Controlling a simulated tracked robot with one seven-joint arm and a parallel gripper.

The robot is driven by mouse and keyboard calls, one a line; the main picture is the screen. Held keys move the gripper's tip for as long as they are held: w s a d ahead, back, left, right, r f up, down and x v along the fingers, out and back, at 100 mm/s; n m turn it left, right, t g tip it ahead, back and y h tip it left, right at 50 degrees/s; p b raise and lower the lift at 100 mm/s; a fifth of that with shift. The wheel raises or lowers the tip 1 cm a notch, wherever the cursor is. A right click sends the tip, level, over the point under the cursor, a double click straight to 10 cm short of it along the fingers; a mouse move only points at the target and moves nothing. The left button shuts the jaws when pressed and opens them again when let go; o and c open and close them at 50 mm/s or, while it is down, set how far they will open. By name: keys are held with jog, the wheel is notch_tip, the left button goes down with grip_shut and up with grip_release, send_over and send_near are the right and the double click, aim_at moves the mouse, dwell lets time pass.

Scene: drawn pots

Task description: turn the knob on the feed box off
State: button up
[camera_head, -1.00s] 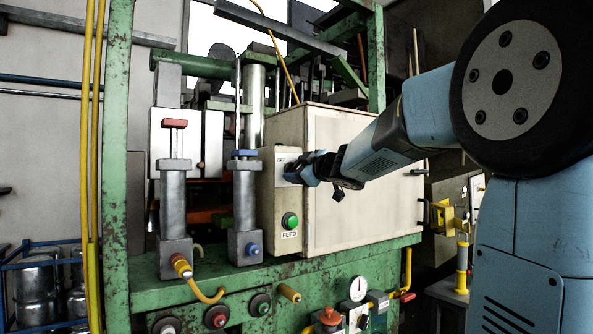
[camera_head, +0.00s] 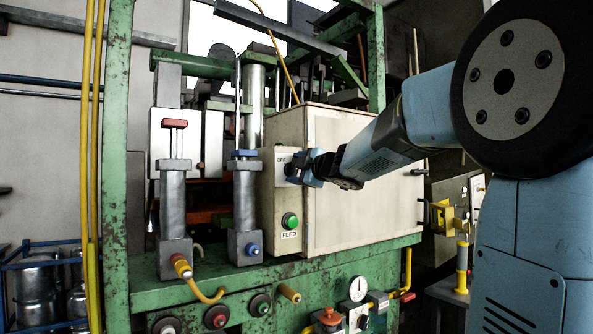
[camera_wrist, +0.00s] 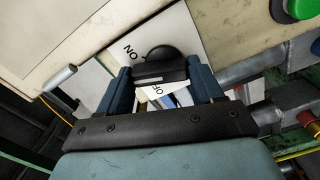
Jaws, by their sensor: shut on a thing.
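The feed box (camera_head: 279,212) is a cream upright box with a FEED label and a green button (camera_head: 290,220), on the left side of a larger cream cabinet. Its black knob (camera_wrist: 166,60) shows in the wrist view on a white plate, with ON printed at its upper left and OFF just below it. My gripper (camera_head: 304,168) reaches the upper part of the feed box from the right. In the wrist view its two blue fingers stand on either side of the knob, shut on it.
The large cream cabinet (camera_head: 345,185) stands directly right of the feed box. A grey cylinder with a blue top (camera_head: 245,200) stands close to its left. The green bench (camera_head: 200,285) carries hoses, valves and a gauge (camera_head: 358,289) below.

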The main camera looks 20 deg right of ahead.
jog(key=n, duration=0.6)
jog(key=shift+a+f+n, duration=0.2)
jog(key=shift+f+n, duration=0.1)
jog(key=shift+f, duration=0.05)
jog(key=n, duration=0.6)
jog(key=shift+a+f, duration=0.1)
jog(key=shift+n, duration=0.3)
jog(key=o, duration=1.1)
jog(key=shift+r, duration=0.2)
jog(key=shift+c, duration=0.2)
jog(key=v, duration=1.4)
jog(key=shift+w, duration=0.1)
